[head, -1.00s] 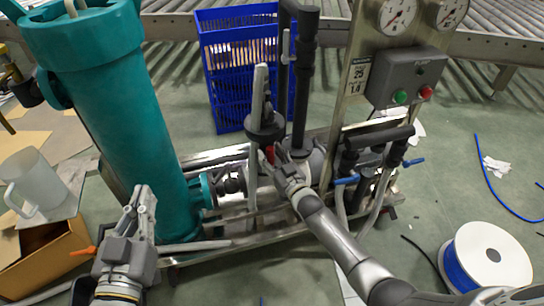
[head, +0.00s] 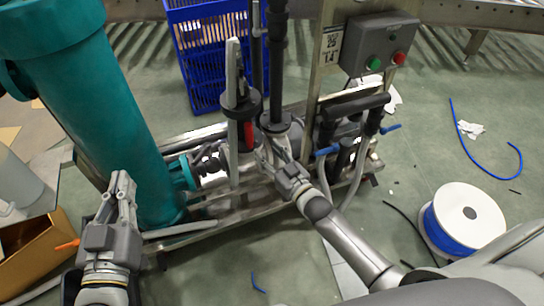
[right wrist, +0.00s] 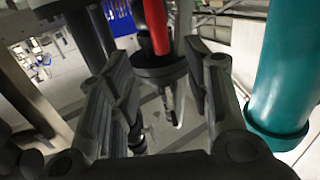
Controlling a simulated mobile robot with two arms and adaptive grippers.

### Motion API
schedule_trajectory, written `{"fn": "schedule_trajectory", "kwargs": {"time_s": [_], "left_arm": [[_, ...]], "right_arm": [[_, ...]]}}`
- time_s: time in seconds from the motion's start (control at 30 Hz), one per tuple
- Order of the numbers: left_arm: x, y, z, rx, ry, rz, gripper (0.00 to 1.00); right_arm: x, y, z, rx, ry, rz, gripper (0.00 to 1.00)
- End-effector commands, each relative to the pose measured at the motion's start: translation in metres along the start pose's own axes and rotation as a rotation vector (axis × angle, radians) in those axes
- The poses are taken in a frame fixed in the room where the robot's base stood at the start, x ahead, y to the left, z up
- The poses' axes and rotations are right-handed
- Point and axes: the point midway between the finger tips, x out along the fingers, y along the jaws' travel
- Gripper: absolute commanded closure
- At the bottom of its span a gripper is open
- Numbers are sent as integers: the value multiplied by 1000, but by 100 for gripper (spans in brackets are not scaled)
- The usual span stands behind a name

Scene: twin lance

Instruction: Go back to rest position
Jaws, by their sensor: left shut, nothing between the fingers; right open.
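My left gripper (head: 121,190) is shut and empty at the lower left in the head view, in front of the teal cylinder (head: 100,120). My right gripper (head: 272,160) is in the middle of the head view, beside the pump skid's upright pipes. In the right wrist view my right gripper (right wrist: 160,100) is open, with its fingers spread. A red handle (right wrist: 156,25) and a dark round flange (right wrist: 160,72) show beyond and between the fingers. The red handle also shows in the head view (head: 249,135), just left of my right gripper. I cannot tell whether they touch.
A control box (head: 380,45) with green and red buttons stands on the skid. A blue crate (head: 205,90) is behind it. A cable spool (head: 465,220) is on the floor at right, and a cardboard box (head: 35,255) at lower left.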

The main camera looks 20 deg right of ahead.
Motion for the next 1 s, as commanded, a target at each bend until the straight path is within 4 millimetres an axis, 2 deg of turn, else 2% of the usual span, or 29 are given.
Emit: {"fn": "schedule_trajectory", "kwargs": {"time_s": [0.2,0.77,0.87,1.0], "left_arm": [[0,0,0,0,0,0,100],[0,0,0,0,0,0,100],[0,0,0,0,0,0,100],[0,0,0,0,0,0,100]], "right_arm": [[-11,0,0,0,0,0,55],[-12,-2,-2,1,1,-1,55],[-17,-13,-14,4,7,-7,55],[-32,-38,-49,9,20,-18,55]]}}
